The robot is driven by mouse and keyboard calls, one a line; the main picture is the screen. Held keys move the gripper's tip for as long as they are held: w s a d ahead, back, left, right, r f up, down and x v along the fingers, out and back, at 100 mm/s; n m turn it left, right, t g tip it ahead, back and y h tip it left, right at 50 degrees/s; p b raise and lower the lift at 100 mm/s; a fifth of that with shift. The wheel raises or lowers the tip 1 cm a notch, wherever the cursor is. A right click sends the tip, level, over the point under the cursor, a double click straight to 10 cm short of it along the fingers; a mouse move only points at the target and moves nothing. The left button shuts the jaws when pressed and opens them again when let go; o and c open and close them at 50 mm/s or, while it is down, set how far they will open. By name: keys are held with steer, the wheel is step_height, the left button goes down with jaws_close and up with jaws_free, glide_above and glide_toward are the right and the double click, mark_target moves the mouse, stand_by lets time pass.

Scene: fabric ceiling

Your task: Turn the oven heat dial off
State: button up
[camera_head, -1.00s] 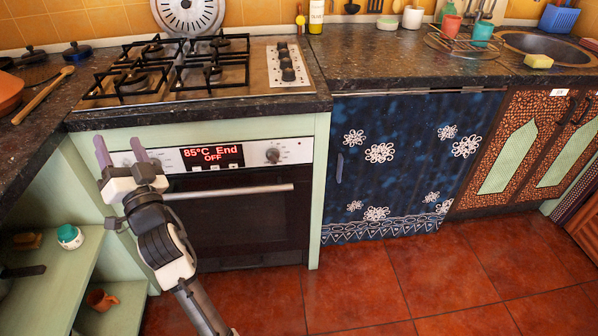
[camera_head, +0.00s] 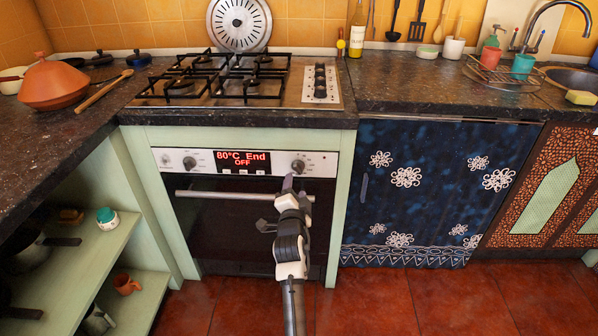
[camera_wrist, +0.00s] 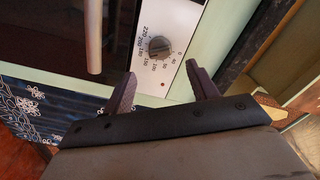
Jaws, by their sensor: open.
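The oven heat dial (camera_head: 298,166) is a grey knob at the right end of the white control panel. In the wrist view the dial (camera_wrist: 158,47) has temperature numbers printed around it; its exact pointer setting is hard to read. My gripper (camera_head: 287,184) is just below the dial in the head view. In the wrist view my gripper (camera_wrist: 164,84) is open and empty, its two fingers apart, with the dial ahead between them and no contact visible. The red display (camera_head: 243,161) reads "80°C End OFF".
A second knob (camera_head: 190,162) sits left of the display. The oven handle (camera_head: 240,196) runs below the panel, close to my gripper. The dark countertop edge (camera_head: 240,118) overhangs above. A blue flowered front (camera_head: 420,190) is to the right, and open green shelves (camera_head: 95,270) are to the left.

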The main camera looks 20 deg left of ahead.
mark_target(297, 171)
steer(key=x, duration=0.8)
steer(key=shift+p, duration=0.35)
steer(key=c, duration=1)
